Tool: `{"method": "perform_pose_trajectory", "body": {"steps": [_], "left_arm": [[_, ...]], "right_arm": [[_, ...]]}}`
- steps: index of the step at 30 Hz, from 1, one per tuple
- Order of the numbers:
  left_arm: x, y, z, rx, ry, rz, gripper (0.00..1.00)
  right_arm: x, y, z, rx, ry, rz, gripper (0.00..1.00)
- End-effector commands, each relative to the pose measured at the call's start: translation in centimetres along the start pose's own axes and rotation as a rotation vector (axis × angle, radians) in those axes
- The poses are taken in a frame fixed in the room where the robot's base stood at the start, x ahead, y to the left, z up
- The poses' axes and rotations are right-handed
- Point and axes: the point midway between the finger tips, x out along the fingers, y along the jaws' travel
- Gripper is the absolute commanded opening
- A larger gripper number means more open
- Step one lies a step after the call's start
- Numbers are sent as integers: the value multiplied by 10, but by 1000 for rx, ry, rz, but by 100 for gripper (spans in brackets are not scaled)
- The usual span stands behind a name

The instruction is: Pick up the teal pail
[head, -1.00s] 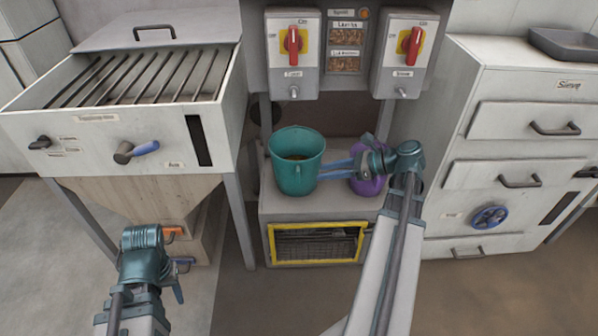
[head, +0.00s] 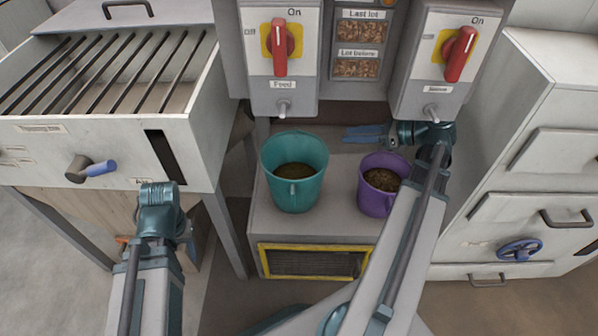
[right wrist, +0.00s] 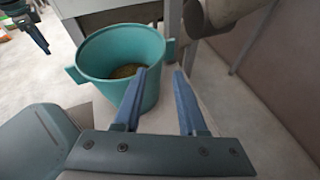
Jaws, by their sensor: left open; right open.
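The teal pail (head: 293,190) stands upright on the grey shelf, with brown pellets inside. It also shows in the right wrist view (right wrist: 120,58), ahead and to the left of the fingertips. My right gripper (head: 345,134) is open and empty, to the right of the pail and apart from it, above the back of the shelf. Its two blue fingers show in the right wrist view (right wrist: 162,72), with nothing between them. My left gripper (head: 190,240) is low at the left, by the slatted bin, away from the pail; its fingers are mostly hidden.
A purple pail (head: 374,196) with pellets stands on the grey shelf (head: 330,232), right of the teal pail, partly behind my right arm. Switch boxes (head: 280,75) hang above the shelf. The slatted bin (head: 60,150) is at the left, drawers (head: 560,180) at the right.

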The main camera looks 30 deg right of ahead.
Motion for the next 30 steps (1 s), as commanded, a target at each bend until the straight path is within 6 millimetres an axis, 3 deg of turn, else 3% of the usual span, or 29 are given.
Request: {"method": "perform_pose_trajectory", "body": {"steps": [7,19,30], "left_arm": [[4,0,0,0,0,0,50],[30,4,-2,5,2,3,50],[35,5,-2,7,2,4,50]], "right_arm": [[8,0,-2,-1,1,2,41],[74,0,-2,-2,1,3,41],[90,0,-1,-1,1,2,41]]}}
